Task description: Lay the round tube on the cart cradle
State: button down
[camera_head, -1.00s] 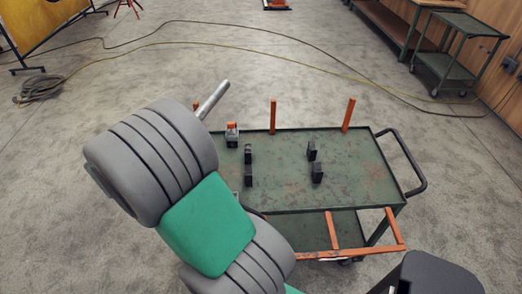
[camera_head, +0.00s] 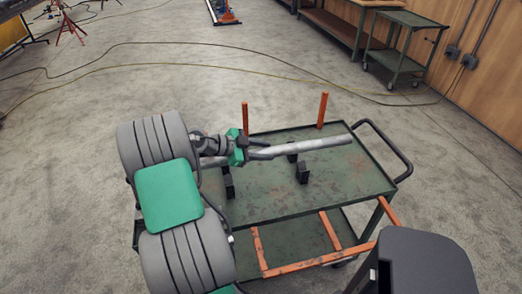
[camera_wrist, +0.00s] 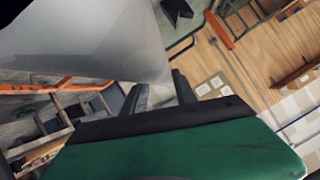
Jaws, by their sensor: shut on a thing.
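The round grey tube (camera_head: 312,145) lies across the far half of the green cart's top in the head view, pointing right. My gripper (camera_head: 252,153) is shut on the tube near its left end. The tube fills the upper left of the wrist view (camera_wrist: 95,45), with my gripper's dark fingers (camera_wrist: 160,93) against it. The cart cradle is a set of black blocks on the cart top. Its near blocks (camera_head: 302,173) and (camera_head: 228,187) are bare; a far block (camera_head: 292,156) is partly covered by the tube. I cannot tell whether the tube touches it.
The green cart (camera_head: 335,185) has orange posts (camera_head: 322,110) at its far edge, a dark handle (camera_head: 390,145) at right and orange bars (camera_head: 320,262) at the near side. Cables (camera_head: 300,75) cross the floor. A second cart (camera_head: 405,50) stands by the wall.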

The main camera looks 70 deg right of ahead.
notch_tip(320, 180, down, 9)
jog(key=b, duration=0.6)
jog(key=shift+r, duration=0.15)
jog(key=shift+w+a+b, duration=0.15)
jog(key=shift+w+b, duration=0.1)
jog(key=shift+b, duration=0.1)
dwell(0.3)
jog(key=shift+f+b, duration=0.4)
jog(key=shift+b, duration=0.2)
jog(key=c, duration=1.3)
grip_release()
jog(key=o, duration=0.4)
jog(key=shift+f, duration=0.15)
